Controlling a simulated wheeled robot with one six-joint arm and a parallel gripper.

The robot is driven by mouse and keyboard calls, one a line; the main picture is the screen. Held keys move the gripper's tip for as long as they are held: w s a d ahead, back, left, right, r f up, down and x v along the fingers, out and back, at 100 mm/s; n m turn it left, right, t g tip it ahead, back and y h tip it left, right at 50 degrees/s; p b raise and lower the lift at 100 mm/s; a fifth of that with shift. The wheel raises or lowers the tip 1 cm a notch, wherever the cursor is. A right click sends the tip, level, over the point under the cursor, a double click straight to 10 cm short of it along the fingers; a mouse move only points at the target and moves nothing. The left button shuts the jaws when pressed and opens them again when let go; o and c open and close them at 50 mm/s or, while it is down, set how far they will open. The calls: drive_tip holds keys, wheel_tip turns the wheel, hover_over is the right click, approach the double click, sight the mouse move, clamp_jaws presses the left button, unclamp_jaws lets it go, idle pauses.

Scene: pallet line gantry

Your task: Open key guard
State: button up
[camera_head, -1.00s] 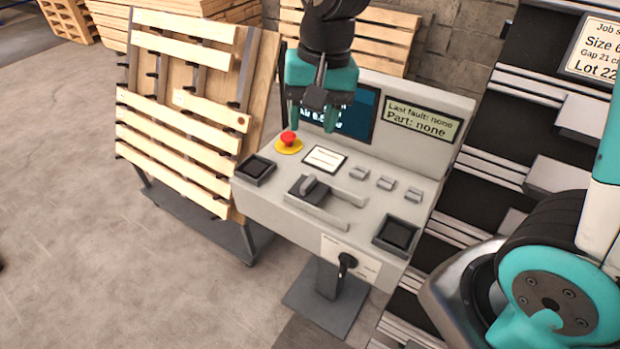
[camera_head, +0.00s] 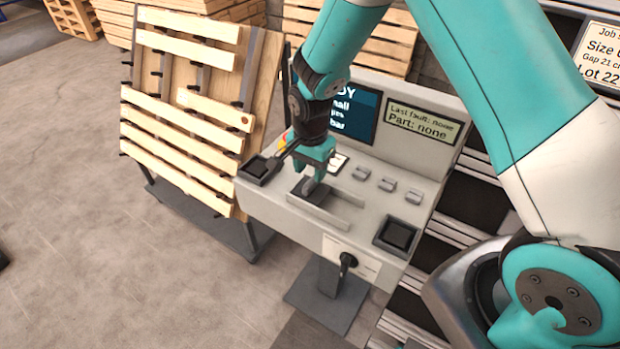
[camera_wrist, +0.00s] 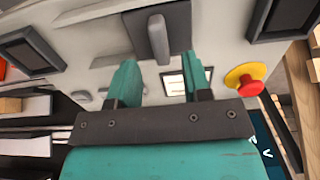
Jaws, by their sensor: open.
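A dark sliding plate (camera_head: 314,197) with an upright grey handle (camera_head: 309,185) lies between two pale rails on the sloped console top; I take it for the key guard. It sits at the left end of the rails. In the wrist view the handle (camera_wrist: 158,40) stands on the dark plate (camera_wrist: 181,22), just beyond my fingertips and roughly in line with the gap between them. My gripper (camera_head: 312,170) is open and empty, pointing down over the handle. I cannot tell whether the fingers overlap the handle's top. The fingers also show in the wrist view (camera_wrist: 162,75).
A red emergency button (camera_wrist: 250,86) on a yellow base is close beside the gripper. A black rotary switch (camera_head: 347,261) is on the console's front. Small grey buttons (camera_head: 387,184) and a dark square recess (camera_head: 397,235) lie right. A slatted pallet (camera_head: 180,140) stands left.

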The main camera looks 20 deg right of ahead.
sight(310, 181)
drive_tip(key=shift+f+p, duration=0.3)
drive_tip(key=shift+f, duration=2.1)
